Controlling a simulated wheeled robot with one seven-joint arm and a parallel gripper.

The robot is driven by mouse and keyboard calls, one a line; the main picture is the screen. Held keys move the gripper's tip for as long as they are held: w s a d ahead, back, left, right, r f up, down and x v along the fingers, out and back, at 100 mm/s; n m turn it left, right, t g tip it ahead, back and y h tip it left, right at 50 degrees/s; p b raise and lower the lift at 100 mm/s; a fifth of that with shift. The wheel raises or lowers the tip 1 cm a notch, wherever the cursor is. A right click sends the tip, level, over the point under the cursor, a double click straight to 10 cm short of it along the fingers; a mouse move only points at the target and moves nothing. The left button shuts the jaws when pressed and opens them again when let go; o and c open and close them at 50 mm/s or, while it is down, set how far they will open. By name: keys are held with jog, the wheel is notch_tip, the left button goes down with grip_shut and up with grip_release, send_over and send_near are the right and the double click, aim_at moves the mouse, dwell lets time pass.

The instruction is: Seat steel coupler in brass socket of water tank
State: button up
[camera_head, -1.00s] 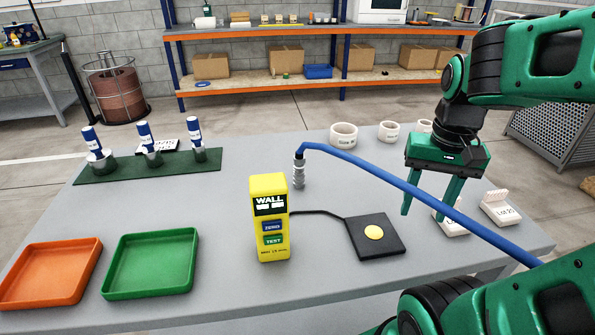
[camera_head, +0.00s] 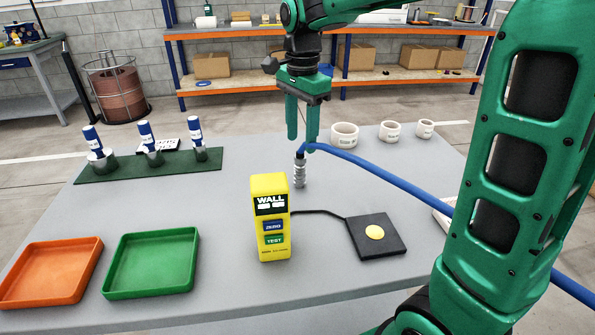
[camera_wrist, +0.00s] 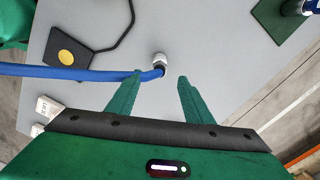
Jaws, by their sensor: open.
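The steel coupler (camera_head: 299,173) stands upright on the grey table, on the end of a blue hose (camera_head: 375,173) that runs off to the right. It also shows in the wrist view (camera_wrist: 160,59). My gripper (camera_head: 302,138) is open and points down just above the coupler. In the wrist view my two fingers (camera_wrist: 158,77) are apart, with the hose end between or just beyond their tips. I cannot tell whether a finger touches the hose. I see no water tank or brass socket that I can make out in these views.
A yellow gauge box (camera_head: 269,219) stands in front of the coupler, cabled to a black pad (camera_head: 375,236). Orange (camera_head: 50,273) and green (camera_head: 151,264) trays lie front left. A green strip (camera_head: 112,174) holds blue-capped parts. White rings (camera_head: 345,135) stand at the back right.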

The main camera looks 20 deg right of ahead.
aim_at(300, 163)
notch_tip(300, 163, down, 8)
jog(key=shift+a+f, duration=0.1)
jog(key=shift+f, duration=0.05)
dwell(0.4)
grip_shut()
